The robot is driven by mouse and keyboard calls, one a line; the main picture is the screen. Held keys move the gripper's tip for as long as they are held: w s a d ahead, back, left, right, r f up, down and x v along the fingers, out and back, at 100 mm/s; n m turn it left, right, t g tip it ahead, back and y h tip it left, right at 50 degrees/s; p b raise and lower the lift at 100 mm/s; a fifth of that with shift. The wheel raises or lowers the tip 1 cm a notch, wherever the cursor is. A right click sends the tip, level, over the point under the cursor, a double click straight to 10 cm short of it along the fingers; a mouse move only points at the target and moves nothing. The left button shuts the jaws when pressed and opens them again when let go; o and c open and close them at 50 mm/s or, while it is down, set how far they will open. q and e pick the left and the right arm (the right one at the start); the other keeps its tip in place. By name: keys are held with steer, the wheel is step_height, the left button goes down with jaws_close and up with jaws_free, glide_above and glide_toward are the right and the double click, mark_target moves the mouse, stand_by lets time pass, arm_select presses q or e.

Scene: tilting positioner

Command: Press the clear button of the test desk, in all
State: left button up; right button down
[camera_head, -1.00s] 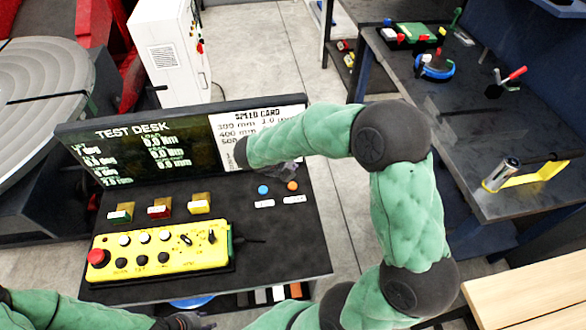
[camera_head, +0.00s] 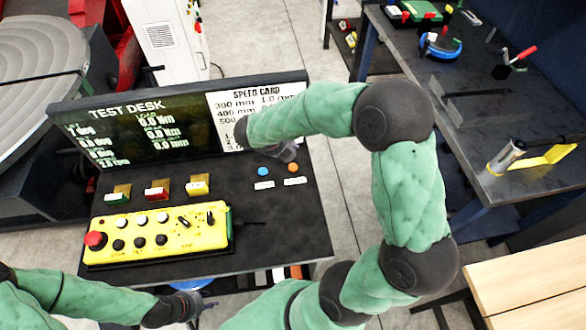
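The test desk (camera_head: 200,249) has a dark top with a display panel (camera_head: 85,110) at its back. A blue button (camera_head: 263,171) and an orange button (camera_head: 293,167) sit on its right part, each with a small white label below. The labels are too small to read, so I cannot tell which is the clear button. My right gripper (camera_head: 287,151) hangs just behind the two buttons, in front of the speed card, apart from them in the picture. Its fingers are small and dark. My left gripper (camera_head: 203,304) is at the desk's front edge, its fingers hard to make out.
A yellow control box (camera_head: 215,240) with a red knob and several switches lies on the desk's left front. Green, red and yellow blocks (camera_head: 157,191) stand behind it. A dark workbench (camera_head: 450,120) with tools is at the right, a wooden table (camera_head: 530,290) at the lower right.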

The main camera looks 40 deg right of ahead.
steer(key=b, duration=0.5)
glide_above(292, 167)
step_height(292, 167, down, 6)
steer(key=shift+w+r, duration=0.1)
steer(key=shift+f, duration=0.6)
stand_by(0.6)
steer(key=shift+f, duration=0.4)
steer(key=shift+f+b, duration=0.35)
steer(key=shift+f, duration=0.05)
stand_by(0.6)
stand_by(0.4)
steer(key=shift+r+p, duration=0.9)
steer(key=shift+p, duration=0.1)
